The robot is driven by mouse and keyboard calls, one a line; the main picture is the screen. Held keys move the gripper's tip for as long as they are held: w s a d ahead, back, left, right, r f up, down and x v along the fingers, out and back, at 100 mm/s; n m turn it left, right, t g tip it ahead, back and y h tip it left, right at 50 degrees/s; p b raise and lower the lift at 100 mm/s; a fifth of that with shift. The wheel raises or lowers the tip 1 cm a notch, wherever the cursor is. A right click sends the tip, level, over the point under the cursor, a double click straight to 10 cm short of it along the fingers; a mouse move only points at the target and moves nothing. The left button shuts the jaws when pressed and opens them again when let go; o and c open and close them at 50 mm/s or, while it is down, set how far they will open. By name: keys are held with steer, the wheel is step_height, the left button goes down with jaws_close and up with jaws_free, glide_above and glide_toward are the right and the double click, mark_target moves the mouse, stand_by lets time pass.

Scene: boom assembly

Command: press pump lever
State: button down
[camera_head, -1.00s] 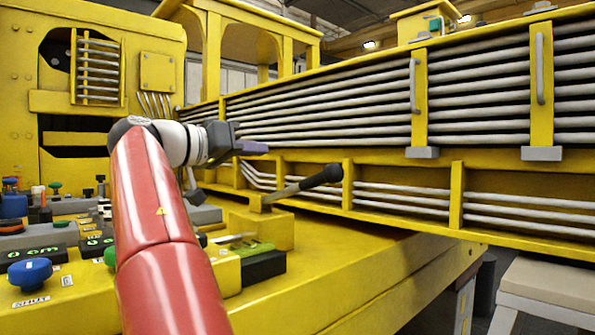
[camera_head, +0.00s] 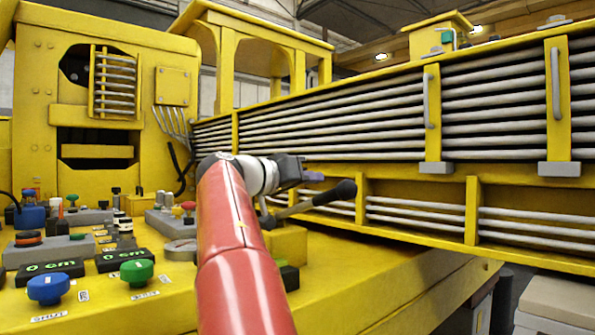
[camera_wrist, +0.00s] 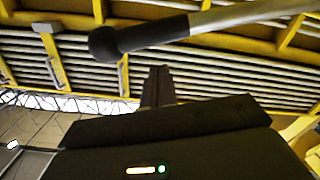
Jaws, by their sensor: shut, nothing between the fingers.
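The pump lever is a pale metal rod with a black handle (camera_head: 330,194), slanting up to the right from a yellow block (camera_head: 284,244) on the yellow deck. My gripper (camera_head: 313,176) is shut and empty. In the head view its fingers appear just above and left of the handle's end; contact is not visible. In the wrist view the black handle (camera_wrist: 135,39) and its rod cross the top of the picture, beyond the shut fingertips (camera_wrist: 157,72), with a visible gap in the picture. My arm hides part of the deck near the block.
A control panel with a blue knob (camera_head: 48,288), a green knob (camera_head: 137,272) and "0 cm" displays lies left of my arm. The yellow boom side with grey pipes (camera_head: 335,125) runs behind the lever. The deck (camera_head: 360,270) right of my arm is clear.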

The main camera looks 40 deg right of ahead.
steer(key=shift+s+d+f, duration=0.15)
steer(key=shift+f, duration=0.25)
steer(key=shift+s+d+f, duration=0.1)
steer(key=shift+f, duration=0.3)
